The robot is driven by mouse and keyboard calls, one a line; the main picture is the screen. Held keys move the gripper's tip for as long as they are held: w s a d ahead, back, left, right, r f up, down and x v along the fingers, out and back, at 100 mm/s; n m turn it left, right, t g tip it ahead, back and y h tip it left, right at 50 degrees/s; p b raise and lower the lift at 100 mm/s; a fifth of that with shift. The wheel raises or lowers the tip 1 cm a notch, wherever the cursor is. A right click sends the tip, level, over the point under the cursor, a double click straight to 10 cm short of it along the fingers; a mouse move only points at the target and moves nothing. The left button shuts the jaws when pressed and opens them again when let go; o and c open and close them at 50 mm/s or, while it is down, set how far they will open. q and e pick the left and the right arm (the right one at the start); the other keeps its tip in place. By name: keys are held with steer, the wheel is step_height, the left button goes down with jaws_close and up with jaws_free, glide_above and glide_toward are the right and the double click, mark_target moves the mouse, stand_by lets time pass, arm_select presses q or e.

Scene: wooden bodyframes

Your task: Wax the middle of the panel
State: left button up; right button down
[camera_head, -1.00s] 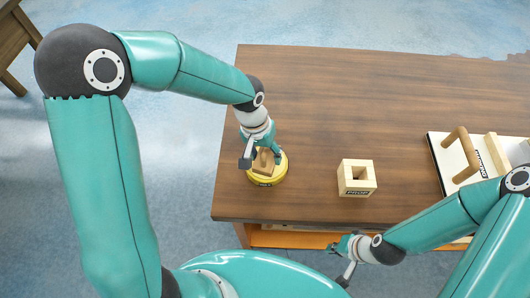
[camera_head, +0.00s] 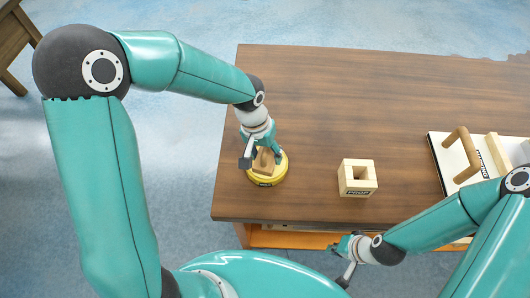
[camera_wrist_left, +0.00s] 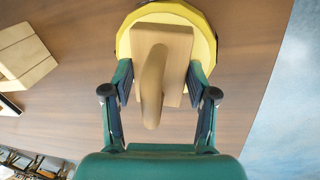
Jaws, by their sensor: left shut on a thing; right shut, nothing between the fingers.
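A round yellow waxing pad (camera_head: 277,177) with a wooden block and handle on top rests on the brown table at its left end. It also shows in the left wrist view (camera_wrist_left: 203,36), with its curved wooden handle (camera_wrist_left: 152,85) pointing toward the camera. My left gripper (camera_head: 264,155) is over the pad, its fingers shut on the wooden block at either side. My right gripper (camera_head: 347,262) is shut and empty, in front of the table's front edge. I cannot tell which surface is the panel to be waxed.
A hollow wooden block (camera_head: 357,187) stands on the table right of the pad. A white board with wooden handles (camera_head: 465,160) lies at the right, partly behind my right arm. The table top (camera_head: 350,100) is clear at the back. An orange shelf (camera_head: 290,239) shows below the front edge.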

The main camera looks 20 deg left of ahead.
arm_select(q)
steer(key=shift+f, duration=0.1)
stand_by(0.3)
steer(key=shift+r+p, duration=2.4)
steer(key=shift+r, duration=1.15)
